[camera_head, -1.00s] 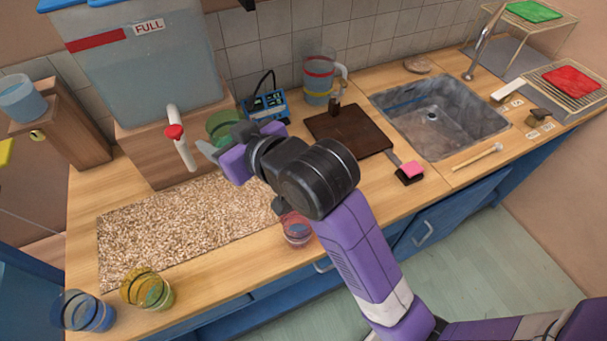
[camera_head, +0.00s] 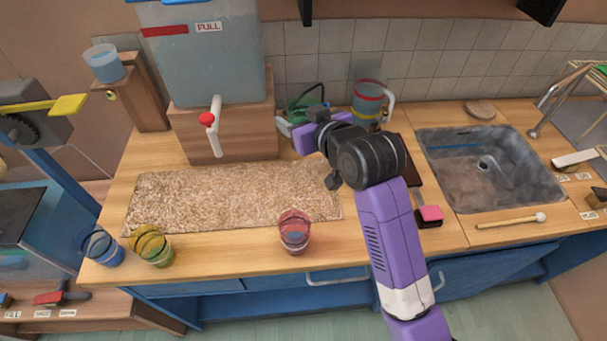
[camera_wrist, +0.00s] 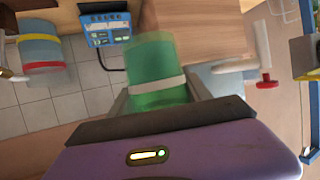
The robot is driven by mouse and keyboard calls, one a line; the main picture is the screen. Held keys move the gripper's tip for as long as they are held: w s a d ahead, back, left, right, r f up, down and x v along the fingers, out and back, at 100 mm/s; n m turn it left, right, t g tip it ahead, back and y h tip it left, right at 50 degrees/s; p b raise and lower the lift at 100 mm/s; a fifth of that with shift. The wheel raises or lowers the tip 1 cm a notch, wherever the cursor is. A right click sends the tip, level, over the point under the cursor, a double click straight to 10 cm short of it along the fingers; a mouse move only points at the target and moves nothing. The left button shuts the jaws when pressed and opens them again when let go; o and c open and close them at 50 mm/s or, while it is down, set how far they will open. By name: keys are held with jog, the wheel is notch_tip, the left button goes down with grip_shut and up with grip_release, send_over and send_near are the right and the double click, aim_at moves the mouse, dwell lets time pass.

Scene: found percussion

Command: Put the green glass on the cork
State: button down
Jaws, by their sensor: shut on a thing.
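The green glass (camera_wrist: 157,75) is between the two fingers of my gripper (camera_wrist: 157,97) in the wrist view, with a pale band around it. In the head view the glass (camera_head: 301,104) shows partly behind my gripper (camera_head: 300,130), right of the tank's stand. I cannot tell how far it is above the counter. The cork (camera_head: 230,205) is a long speckled mat on the counter, to the left and nearer.
A red glass (camera_head: 294,232) stands by the mat's front right edge. A yellow glass (camera_head: 152,246) and a blue glass (camera_head: 101,247) stand front left. The tank's tap (camera_head: 213,125) overhangs behind the mat. A banded jug (camera_head: 368,100), dark board and sink (camera_head: 490,165) lie right.

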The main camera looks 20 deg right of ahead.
notch_tip(320, 180, down, 17)
jog(key=shift+r+p, duration=0.15)
jog(key=shift+p, duration=0.25)
jog(key=shift+c, duration=2.4)
grip_release()
